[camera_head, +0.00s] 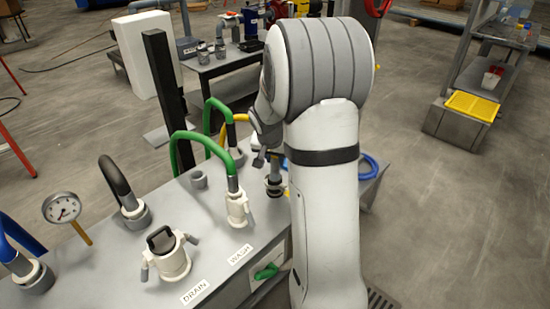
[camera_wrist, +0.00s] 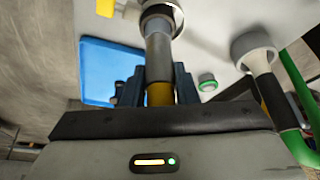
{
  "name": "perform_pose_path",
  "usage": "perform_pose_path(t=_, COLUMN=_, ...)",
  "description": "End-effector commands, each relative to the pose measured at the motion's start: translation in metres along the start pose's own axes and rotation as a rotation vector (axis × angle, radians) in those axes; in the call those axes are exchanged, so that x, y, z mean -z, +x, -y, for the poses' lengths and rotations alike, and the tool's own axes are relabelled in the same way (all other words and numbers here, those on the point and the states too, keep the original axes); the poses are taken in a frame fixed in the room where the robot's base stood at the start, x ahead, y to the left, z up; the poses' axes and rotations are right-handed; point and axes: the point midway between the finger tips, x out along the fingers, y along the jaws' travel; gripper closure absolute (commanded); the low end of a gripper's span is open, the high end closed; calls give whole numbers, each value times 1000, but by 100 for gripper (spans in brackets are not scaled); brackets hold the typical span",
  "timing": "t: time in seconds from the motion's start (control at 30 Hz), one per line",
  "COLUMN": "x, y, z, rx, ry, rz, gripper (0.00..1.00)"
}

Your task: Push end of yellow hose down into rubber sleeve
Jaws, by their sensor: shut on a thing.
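The yellow hose (camera_wrist: 160,95) shows between the fingers of my gripper (camera_wrist: 157,88) in the wrist view, and my gripper is shut on it. A grey cylindrical end section (camera_wrist: 158,55) continues from the yellow part toward a round fitting (camera_wrist: 160,12) at the top edge. This fitting looks like the rubber sleeve. The grey section lines up with it and meets its mouth in the picture; I cannot tell how deep it sits. In the head view a dark fitting (camera_head: 275,184) stands beside my arm.
Green hoses (camera_head: 183,136) arch close by on the left, one ending in a white valve fitting (camera_head: 238,208). A capped white port (camera_head: 168,255) and a gauge (camera_head: 62,207) stand on the grey bench top (camera_head: 112,275). A blue flat thing (camera_wrist: 100,70) lies beside the fitting.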

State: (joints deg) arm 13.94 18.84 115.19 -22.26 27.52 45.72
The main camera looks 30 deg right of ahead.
Motion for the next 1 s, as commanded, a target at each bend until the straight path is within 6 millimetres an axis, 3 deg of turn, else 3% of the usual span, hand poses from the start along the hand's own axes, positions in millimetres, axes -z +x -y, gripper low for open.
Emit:
perform_pose_path(t=0.83, x=-6, y=13, z=0, rx=1, ry=-1, rz=0, gripper=100)
perform_pose_path(t=0.87, x=-6, y=14, z=0, rx=0, ry=-1, rz=0, gripper=71)
perform_pose_path(t=1.0, x=-6, y=14, z=0, rx=0, ry=-1, rz=0, gripper=60)
